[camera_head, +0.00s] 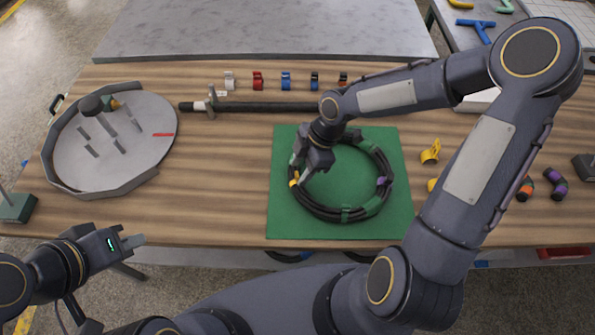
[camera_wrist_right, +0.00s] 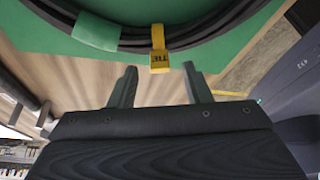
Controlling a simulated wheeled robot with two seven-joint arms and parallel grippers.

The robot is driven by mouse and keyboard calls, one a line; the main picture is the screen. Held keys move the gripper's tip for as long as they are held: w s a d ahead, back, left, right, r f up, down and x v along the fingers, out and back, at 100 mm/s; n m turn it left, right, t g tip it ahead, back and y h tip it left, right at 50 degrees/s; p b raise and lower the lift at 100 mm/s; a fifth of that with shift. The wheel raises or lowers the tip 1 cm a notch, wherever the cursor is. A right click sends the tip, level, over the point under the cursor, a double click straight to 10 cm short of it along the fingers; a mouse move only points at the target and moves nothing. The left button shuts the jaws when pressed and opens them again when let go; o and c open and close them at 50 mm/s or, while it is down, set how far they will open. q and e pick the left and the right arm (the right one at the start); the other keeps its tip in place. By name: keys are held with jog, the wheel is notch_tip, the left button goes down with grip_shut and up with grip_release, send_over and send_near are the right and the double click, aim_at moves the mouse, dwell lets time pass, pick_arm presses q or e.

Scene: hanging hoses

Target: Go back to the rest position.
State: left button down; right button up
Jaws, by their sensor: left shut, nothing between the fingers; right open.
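My right gripper (camera_head: 302,176) reaches over the green mat (camera_head: 400,222) at the left side of a coiled black hose (camera_head: 318,210). In the right wrist view my right gripper (camera_wrist_right: 158,85) is open, with its two fingers apart and nothing held. A yellow tag (camera_wrist_right: 159,50) on the hose lies just ahead of the gap between the fingertips. Green bands and a purple piece (camera_head: 382,181) also show on the coil. My left gripper (camera_head: 138,240) is shut and empty, off the table's front left edge and away from any object.
A round grey tray (camera_head: 70,165) with pegs stands at the left. A black bar (camera_head: 260,106) and a row of coloured clips (camera_head: 257,80) lie behind the mat. Yellow clips (camera_head: 430,152) and short hose pieces (camera_head: 557,184) lie at the right. Bare wood is between tray and mat.

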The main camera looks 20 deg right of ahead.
jog(key=s+d+r+m+t, duration=0.3)
jog(key=s+d+r+m, duration=0.1)
jog(key=s+r+m, duration=0.4)
jog(key=s+d+r+m+t, duration=0.2)
jog(key=s+d+r+m, duration=0.2)
jog(key=s+r+m, duration=0.4)
jog(key=shift+s+r+m+t+h, duration=0.2)
jog(key=shift+m+t+h, duration=0.2)
jog(key=shift+m, duration=1.7)
